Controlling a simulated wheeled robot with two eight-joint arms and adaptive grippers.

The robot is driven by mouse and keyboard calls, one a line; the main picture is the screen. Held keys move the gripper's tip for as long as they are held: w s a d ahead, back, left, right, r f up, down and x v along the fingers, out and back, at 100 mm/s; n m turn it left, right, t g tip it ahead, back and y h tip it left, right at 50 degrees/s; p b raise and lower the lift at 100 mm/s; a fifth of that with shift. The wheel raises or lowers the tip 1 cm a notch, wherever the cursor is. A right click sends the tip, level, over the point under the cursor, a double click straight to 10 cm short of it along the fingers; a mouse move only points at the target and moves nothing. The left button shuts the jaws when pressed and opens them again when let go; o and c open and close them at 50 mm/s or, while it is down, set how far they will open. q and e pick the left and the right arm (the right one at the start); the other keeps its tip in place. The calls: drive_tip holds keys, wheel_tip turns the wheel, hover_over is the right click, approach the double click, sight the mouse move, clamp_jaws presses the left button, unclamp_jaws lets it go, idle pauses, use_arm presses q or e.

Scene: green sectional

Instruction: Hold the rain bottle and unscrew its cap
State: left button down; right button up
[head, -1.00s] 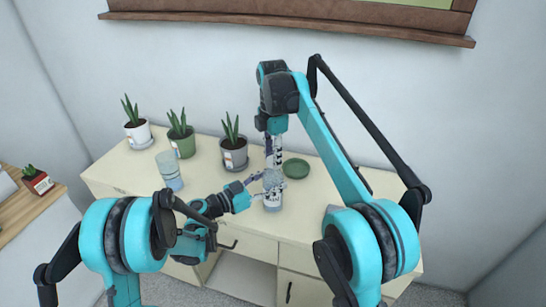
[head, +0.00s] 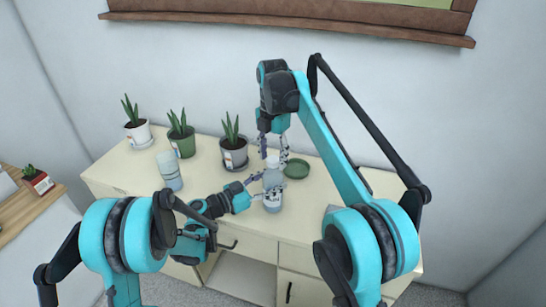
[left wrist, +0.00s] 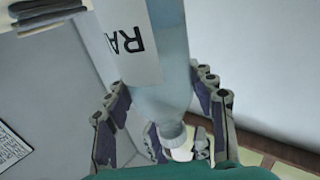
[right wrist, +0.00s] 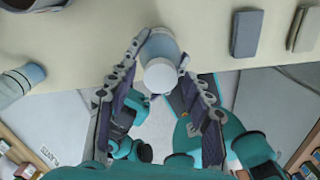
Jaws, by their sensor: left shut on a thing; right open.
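The rain bottle (head: 272,182) stands upright near the front edge of the cream cabinet, pale blue with a white label. The left wrist view shows its label (left wrist: 130,45), with the letters "RA" readable. Its white cap (head: 272,162) is on top, and it also shows in the right wrist view (right wrist: 160,76). My left gripper (head: 262,188) is shut on the bottle from the left side. My right gripper (head: 273,148) points down from above. Its fingers are spread to either side of the cap, with gaps visible in the right wrist view (right wrist: 160,90).
A green dish (head: 296,168) lies just right of the bottle.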

sight(273, 159)
wheel_tip(273, 159, up, 4)
drive_tip(key=shift+r, duration=0.15)
drive_tip(key=m, duration=0.3)
drive_tip(key=r+m, duration=0.1)
drive_tip(key=m, duration=0.3)
drive_tip(key=shift+w, duration=0.1)
drive_tip(key=m, duration=0.3)
drive_tip(key=r+m, duration=0.1)
drive_tip(key=m, duration=1)
drive_tip(key=shift+r, duration=0.4)
drive_tip(key=m, duration=0.5)
drive_tip(key=shift+r+m, duration=0.35)
drive_tip(key=shift+m, duration=0.05)
drive_tip(key=shift+f+m, duration=0.15)
drive_tip(key=shift+m, duration=0.25)
drive_tip(key=shift+f, duration=3.85)
